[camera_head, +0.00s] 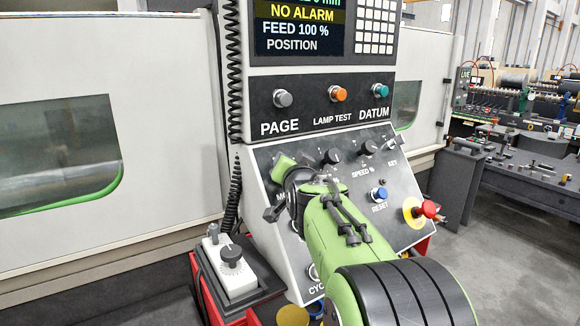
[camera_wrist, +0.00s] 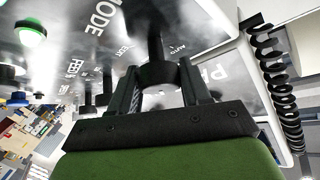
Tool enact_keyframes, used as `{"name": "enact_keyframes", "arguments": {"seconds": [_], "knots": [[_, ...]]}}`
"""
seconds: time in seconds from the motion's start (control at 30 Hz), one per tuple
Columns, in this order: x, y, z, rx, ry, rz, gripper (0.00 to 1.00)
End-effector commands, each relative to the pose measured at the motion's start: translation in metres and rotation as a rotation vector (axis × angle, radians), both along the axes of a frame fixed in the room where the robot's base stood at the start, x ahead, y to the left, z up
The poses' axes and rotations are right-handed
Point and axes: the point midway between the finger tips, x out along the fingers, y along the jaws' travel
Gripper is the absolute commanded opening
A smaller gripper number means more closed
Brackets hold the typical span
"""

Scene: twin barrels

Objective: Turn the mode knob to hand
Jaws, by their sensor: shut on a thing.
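In the wrist view the mode knob (camera_wrist: 157,73) is a round black knob on the pale control panel (camera_wrist: 205,30). The word MODE is printed to its left and AUTO just beside it. My gripper (camera_wrist: 158,88) has its two dark fingers on either side of this knob and is shut on it. Which mark the knob points to cannot be read, and no HAND label is legible. In the head view my arm and wrist cover the knob and the fingertips at the panel's left part.
Other black knobs, one the speed knob (camera_head: 369,147), sit right of my wrist. A blue reset button (camera_head: 379,194) and a red emergency stop (camera_head: 429,209) lie lower right. A handwheel box (camera_head: 231,262) stands lower left. A coiled black cable (camera_head: 234,70) hangs along the panel's left edge.

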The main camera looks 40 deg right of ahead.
Motion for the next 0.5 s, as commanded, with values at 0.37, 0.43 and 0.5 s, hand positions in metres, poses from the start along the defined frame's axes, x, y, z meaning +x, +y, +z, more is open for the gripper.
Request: {"name": "enact_keyframes", "arguments": {"seconds": [0.37,0.43,0.5], "knots": [[0.0008,0.0006,-0.0003,0.207,-0.011,-0.157,0.17],[0.0006,0.0002,-0.0008,0.232,-0.013,-0.177,0.17],[0.0005,0.0001,-0.0007,0.251,-0.014,-0.193,0.17]]}}
